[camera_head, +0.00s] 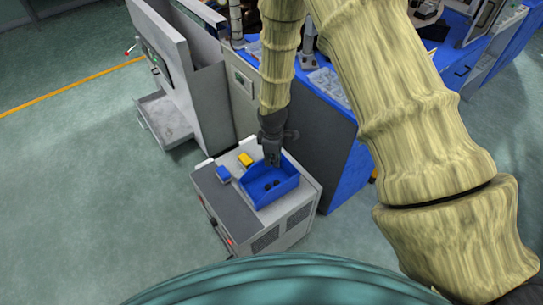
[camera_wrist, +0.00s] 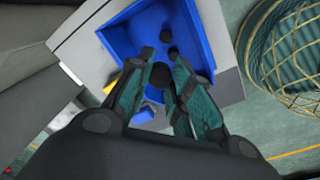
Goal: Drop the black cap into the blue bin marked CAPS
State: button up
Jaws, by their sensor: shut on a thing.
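The blue bin (camera_head: 288,187) stands on a grey cabinet; no lettering is readable on it. In the head view two small dark caps (camera_head: 272,185) lie on its floor. The wrist view shows the bin (camera_wrist: 207,48) from above, with dark round caps (camera_wrist: 166,34) inside. My gripper (camera_head: 273,162) points down over the bin's far side. In the wrist view my gripper (camera_wrist: 160,68) has its fingers close around a black cap (camera_wrist: 160,75), seen against the bin floor. The cap in my grip is hidden in the head view.
A small blue block (camera_head: 223,174) and a yellow block (camera_head: 245,159) sit on the cabinet top (camera_head: 235,198) beside the bin. A blue machine bench (camera_head: 325,125) stands right behind the cabinet. A grey machine (camera_head: 185,80) stands to the left. Green floor is open at left.

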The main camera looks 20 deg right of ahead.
notch_tip(320, 180, down, 6)
jog(key=b, duration=0.4)
jog(key=shift+r, duration=0.25)
jog(key=o, duration=0.8)
jog(key=shift+r, duration=0.1)
jog(key=r, duration=1.1)
jog(key=shift+s+a+r, duration=0.15)
jog(key=shift+s+r, duration=0.15)
jog(key=shift+r, duration=0.1)
